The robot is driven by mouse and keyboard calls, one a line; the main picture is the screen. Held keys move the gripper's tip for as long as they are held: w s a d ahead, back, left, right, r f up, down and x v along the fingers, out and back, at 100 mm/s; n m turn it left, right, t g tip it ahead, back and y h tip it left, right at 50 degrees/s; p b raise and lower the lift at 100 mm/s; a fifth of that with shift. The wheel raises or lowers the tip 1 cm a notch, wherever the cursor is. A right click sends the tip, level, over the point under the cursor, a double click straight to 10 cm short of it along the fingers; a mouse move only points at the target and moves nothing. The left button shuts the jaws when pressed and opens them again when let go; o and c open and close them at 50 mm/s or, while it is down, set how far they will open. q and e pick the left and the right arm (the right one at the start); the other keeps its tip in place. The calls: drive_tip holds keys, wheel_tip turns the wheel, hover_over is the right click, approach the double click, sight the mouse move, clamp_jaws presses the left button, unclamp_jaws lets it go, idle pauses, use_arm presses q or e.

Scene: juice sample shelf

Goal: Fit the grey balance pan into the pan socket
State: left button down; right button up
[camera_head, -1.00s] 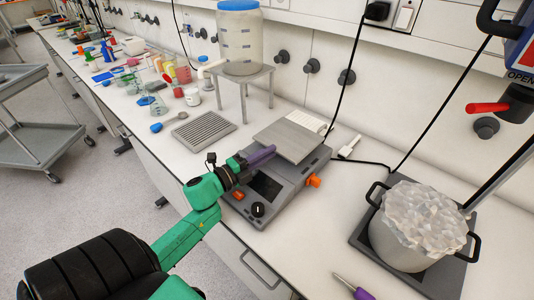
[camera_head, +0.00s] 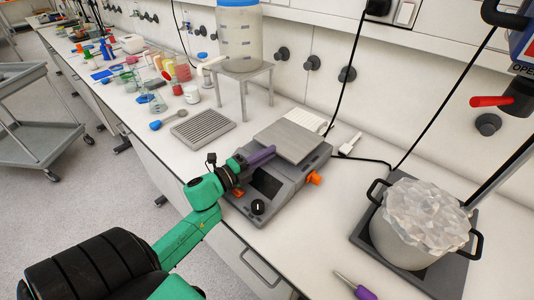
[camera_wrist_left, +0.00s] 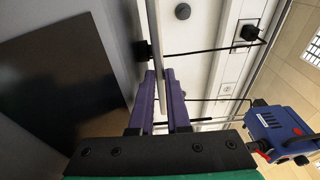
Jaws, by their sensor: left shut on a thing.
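The grey balance pan (camera_head: 293,140) is a flat square plate at the top of the grey balance (camera_head: 262,193). My left gripper (camera_head: 265,155), with purple fingers, is shut on the pan's near left edge. In the left wrist view the pan (camera_wrist_left: 154,45) shows edge-on as a thin strip between the purple fingers (camera_wrist_left: 160,95). The pan socket is hidden under the pan. I cannot tell whether the pan rests in it or hovers just above.
A pot (camera_head: 405,245) with a crumpled clear cover stands on a dark plate at right. A metal stand (camera_head: 243,75) with a big jar is behind left, and a grooved grey rack (camera_head: 202,129) lies before it.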

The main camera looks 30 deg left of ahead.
use_arm(q)
drive_tip(key=shift+f, duration=0.2)
drive_tip(key=c, duration=0.8)
unclamp_jaws()
drive_tip(key=shift+s, duration=0.1)
drive_tip(key=shift+f, duration=0.1)
drive_tip(key=shift+d+f, duration=0.1)
drive_tip(key=shift+f, duration=0.2)
drive_tip(key=shift+s, duration=0.15)
drive_tip(key=shift+s+f+b, duration=0.1)
drive_tip(key=shift+s+b, duration=0.15)
drive_tip(key=shift+b, duration=0.1)
drive_tip(key=b+v, duration=0.1)
drive_tip(key=v, duration=0.5)
drive_tip(key=b+v, duration=0.1)
drive_tip(key=v, duration=0.6)
drive_tip(key=shift+w+a+r+b, duration=0.1)
drive_tip(key=shift+a+r+b, duration=0.1)
drive_tip(key=shift+r+b, duration=0.1)
drive_tip(key=shift+s+a+r, duration=0.1)
drive_tip(key=shift+s+r, duration=0.1)
drive_tip(key=shift+s, duration=0.2)
